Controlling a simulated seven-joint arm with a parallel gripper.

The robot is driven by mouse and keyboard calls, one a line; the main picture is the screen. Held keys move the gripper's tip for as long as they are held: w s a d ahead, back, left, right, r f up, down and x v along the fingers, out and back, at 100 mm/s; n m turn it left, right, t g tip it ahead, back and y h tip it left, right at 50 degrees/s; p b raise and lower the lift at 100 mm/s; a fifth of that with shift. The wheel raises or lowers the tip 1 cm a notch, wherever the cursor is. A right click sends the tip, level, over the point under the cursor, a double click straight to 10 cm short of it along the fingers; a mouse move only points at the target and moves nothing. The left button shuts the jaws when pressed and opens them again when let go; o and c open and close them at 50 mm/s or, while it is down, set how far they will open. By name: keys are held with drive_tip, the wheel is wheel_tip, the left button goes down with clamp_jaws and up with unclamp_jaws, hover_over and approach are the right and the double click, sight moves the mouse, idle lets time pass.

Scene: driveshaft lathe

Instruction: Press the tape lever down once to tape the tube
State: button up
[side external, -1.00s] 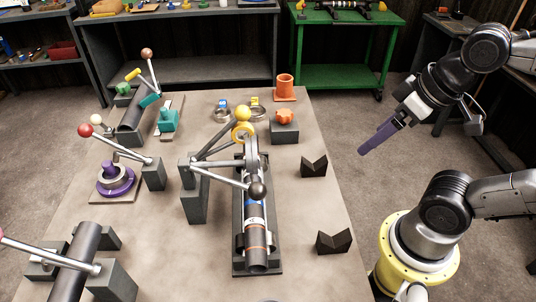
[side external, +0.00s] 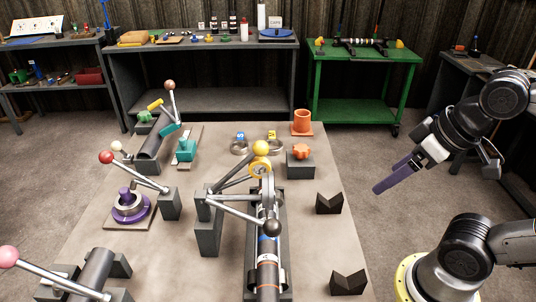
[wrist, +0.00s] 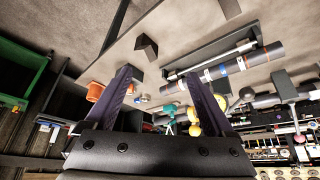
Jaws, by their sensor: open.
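A dark tube (side external: 267,266) with blue, white and orange bands lies in a cradle at the front middle of the table. Beside it stands a grey post (side external: 209,228) with lever arms, one ending in a black ball (side external: 271,228), one in a yellow ball (side external: 261,148). A yellow ring (side external: 260,168) sits below the yellow ball; I cannot tell for sure which arm is the tape lever. The banded tube (wrist: 236,66) also shows in the wrist view. My gripper (side external: 378,189), with purple fingers, is open and empty, raised right of the table. Its fingers (wrist: 158,74) are apart in the wrist view.
Two black V-blocks (side external: 329,203) (side external: 348,282) stand right of the tube. An orange cup (side external: 302,121) and an orange knob on a block (side external: 301,158) stand behind. Other lever stations, including a purple one (side external: 131,207), fill the left. A green cart (side external: 350,62) stands beyond the table.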

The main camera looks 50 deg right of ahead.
clamp_jaws()
idle(1.5)
